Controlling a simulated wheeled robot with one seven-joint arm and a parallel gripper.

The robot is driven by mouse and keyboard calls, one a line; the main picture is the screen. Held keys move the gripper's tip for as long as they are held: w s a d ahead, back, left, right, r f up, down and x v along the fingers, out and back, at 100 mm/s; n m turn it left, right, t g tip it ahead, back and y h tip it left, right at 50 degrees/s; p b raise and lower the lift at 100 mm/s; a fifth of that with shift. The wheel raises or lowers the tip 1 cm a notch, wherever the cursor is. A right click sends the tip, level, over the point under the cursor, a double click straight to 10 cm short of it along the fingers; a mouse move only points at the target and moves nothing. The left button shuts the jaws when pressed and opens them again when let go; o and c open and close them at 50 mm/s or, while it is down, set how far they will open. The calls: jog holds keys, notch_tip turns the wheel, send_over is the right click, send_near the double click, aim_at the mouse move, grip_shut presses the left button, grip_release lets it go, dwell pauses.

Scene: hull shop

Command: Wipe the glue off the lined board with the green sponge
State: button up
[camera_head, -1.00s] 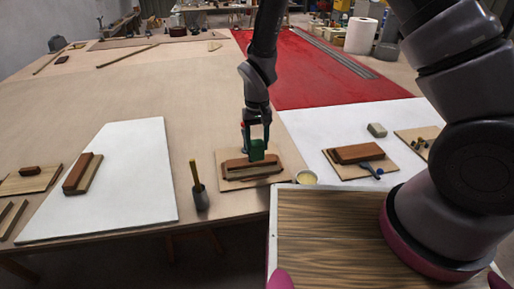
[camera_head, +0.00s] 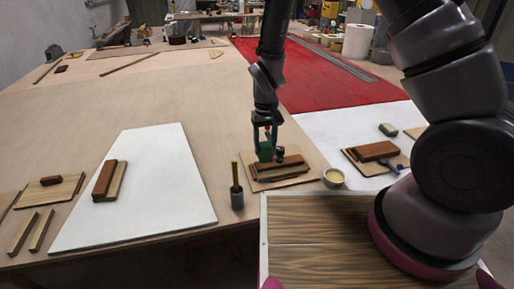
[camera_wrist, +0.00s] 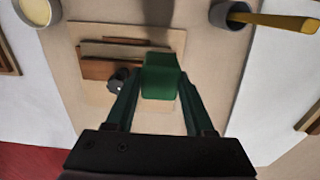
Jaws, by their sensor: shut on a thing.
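My gripper (camera_head: 265,130) is shut on the green sponge (camera_head: 266,152), which also shows between the fingers in the wrist view (camera_wrist: 162,78). The sponge is over the left part of a light board (camera_head: 300,179) that bears brown wooden strips (camera_head: 282,171); the board also shows in the wrist view (camera_wrist: 90,33). I take this for the lined board, but no glue can be made out. Whether the sponge touches the strips or board cannot be told. A dark round knob (camera_wrist: 120,80) sits on the strips beside the sponge.
A cup with a yellow-handled tool (camera_head: 237,199) stands left of the board. An open tub with pale contents (camera_head: 333,179) stands at its right. A white panel (camera_head: 140,205) with a wooden block (camera_head: 105,181) lies further left. Another block (camera_head: 376,151) lies right.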

jog(key=shift+s+a+f, duration=0.1)
jog(key=shift+a+f, duration=0.1)
jog(key=shift+f, duration=0.05)
notch_tip(320, 180, down, 7)
jog(key=shift+a, duration=0.1)
jog(key=d, duration=0.2)
jog(key=w+d, duration=0.1)
jog(key=d, duration=0.1)
jog(key=shift+w+d, duration=0.15)
jog(key=shift+d, duration=0.1)
jog(key=shift+w+d, duration=0.25)
jog(key=shift+d, duration=0.65)
jog(key=shift+f, duration=0.25)
